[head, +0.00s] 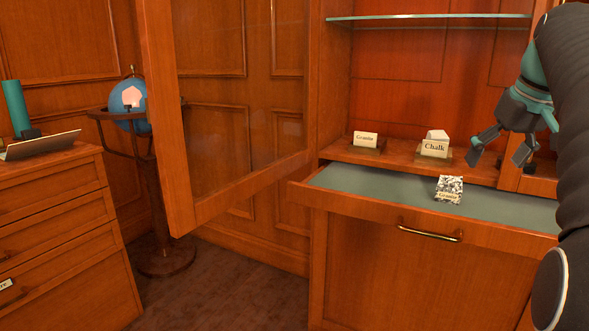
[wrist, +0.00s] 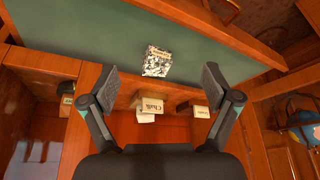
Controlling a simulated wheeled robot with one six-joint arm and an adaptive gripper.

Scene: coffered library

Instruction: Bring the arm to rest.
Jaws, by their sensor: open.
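My gripper (head: 497,147) is open and empty at the right of the head view, above the pulled-out drawer (head: 362,184) and in front of the cabinet shelf. In the wrist view its two fingers (wrist: 160,85) stand wide apart. My dark arm comes down the right edge of the head view. A speckled black-and-white block with a label (head: 449,189) lies in the green-lined drawer, left of and below the gripper, apart from it. The block also shows beyond the fingertips in the wrist view (wrist: 158,61).
On the cabinet shelf stand a Chalk sign with a white piece (head: 435,148) and a Granite sign (head: 366,140). A glass shelf (head: 430,16) is above. An open glazed door (head: 182,120) stands left of the drawer. A globe (head: 128,101) and chest of drawers (head: 60,240) are farther left.

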